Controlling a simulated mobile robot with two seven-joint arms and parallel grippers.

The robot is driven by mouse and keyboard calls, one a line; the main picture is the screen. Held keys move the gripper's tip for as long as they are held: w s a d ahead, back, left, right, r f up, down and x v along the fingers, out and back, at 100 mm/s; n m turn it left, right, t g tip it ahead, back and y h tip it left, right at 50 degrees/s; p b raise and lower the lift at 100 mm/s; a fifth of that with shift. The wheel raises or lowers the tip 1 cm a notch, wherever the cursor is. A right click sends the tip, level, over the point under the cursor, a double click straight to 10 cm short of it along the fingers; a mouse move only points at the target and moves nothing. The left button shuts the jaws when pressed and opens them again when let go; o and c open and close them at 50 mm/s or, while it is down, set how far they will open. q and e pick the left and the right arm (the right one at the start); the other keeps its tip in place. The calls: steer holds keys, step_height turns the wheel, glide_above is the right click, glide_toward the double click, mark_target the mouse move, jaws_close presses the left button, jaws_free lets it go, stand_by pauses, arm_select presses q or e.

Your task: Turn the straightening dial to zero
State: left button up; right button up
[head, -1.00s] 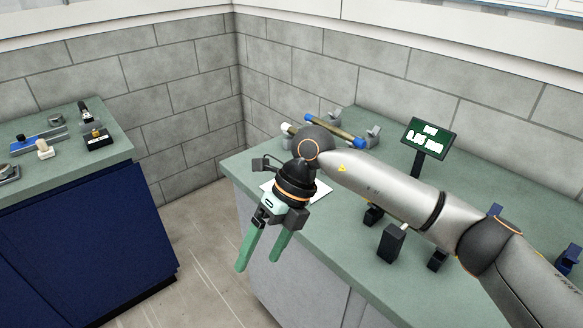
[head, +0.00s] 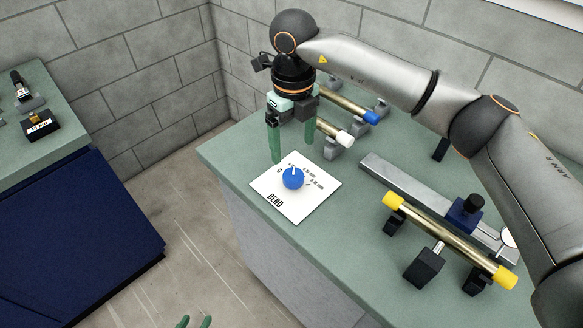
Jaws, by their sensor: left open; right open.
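The dial is a blue knob (head: 293,179) on a white square plate (head: 298,212) marked BEND, near the bench's left corner. A white pointer line on the knob points roughly up in the picture. A 0 mark shows to the upper left of the knob, with small scale text to the right. My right gripper (head: 292,153) hangs fingers down just above and behind the knob, open and empty, apparently not touching it. Only the green fingertips of my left gripper (head: 194,321) show at the bottom edge, open and away from the bench.
A brass rod with yellow ends (head: 450,238) lies on black supports to the right, before a grey rail (head: 410,192) with a blue slider. Rods with blue and white ends (head: 345,104) rest on grey holders behind. A blue cabinet (head: 70,230) stands left across open floor.

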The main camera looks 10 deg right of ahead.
mark_target(293, 174)
step_height(293, 174, down, 10)
steer(key=shift+f+p, duration=0.15)
steer(key=shift+p, duration=0.55)
steer(key=c, duration=1.4)
steer(key=shift+o, duration=0.2)
